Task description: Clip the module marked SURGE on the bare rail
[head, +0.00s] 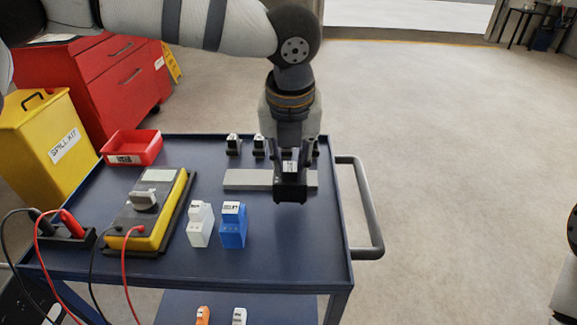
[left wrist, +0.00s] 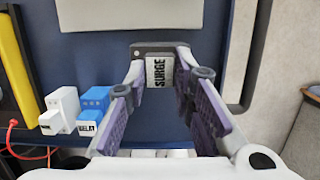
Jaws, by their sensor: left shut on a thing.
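My left gripper (head: 291,165) points down over the blue cart top and is shut on a black module (head: 290,190). In the left wrist view the module (left wrist: 158,70) sits between the purple-sided fingers (left wrist: 160,88), and its white label reads SURGE. A pale grey flat bar (head: 245,179) lies on the cart; it may be the rail. It shows bare at the top of the left wrist view (left wrist: 130,14). The module overlaps the bar's right part in the head view; I cannot tell whether they touch. My right gripper is not in view.
A white module (head: 200,225) and a blue module (head: 233,226) stand in front of the bar. Several small black-and-white pieces (head: 233,145) stand behind it. A yellow meter (head: 150,212) with cables and a red bin (head: 131,147) are left. The cart's front right top is clear.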

